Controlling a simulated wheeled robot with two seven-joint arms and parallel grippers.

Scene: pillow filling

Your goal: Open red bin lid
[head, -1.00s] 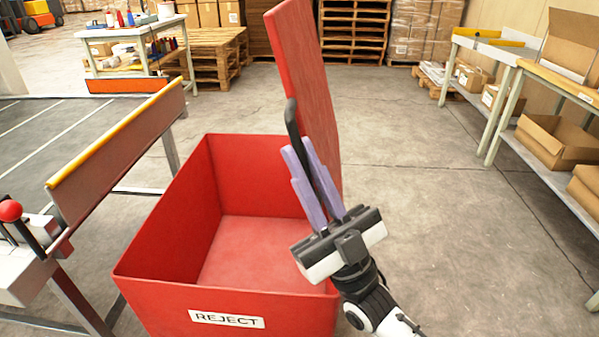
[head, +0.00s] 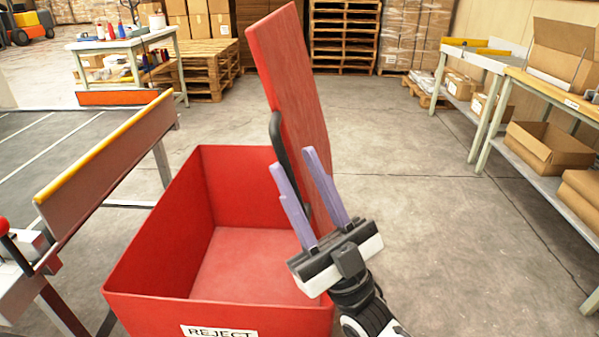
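The red bin (head: 150,255) stands in front of me with a "REJECT" label (head: 218,331) on its near side. Its inside is open to view and looks empty. The red lid (head: 290,90) stands raised on the bin's right side, tilted, with a black bar handle (head: 281,140) on its face. My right gripper (head: 290,157) is at the handle, its two purple fingers spread apart. The handle's lower part passes between the fingers, with visible gaps, and is partly hidden. My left gripper is not in view.
A conveyor (head: 110,145) with a yellow-topped side rail runs along the left. Workbenches with cardboard boxes (head: 545,148) line the right. A table (head: 125,45) and pallets (head: 205,65) stand behind. The floor right of the bin is clear.

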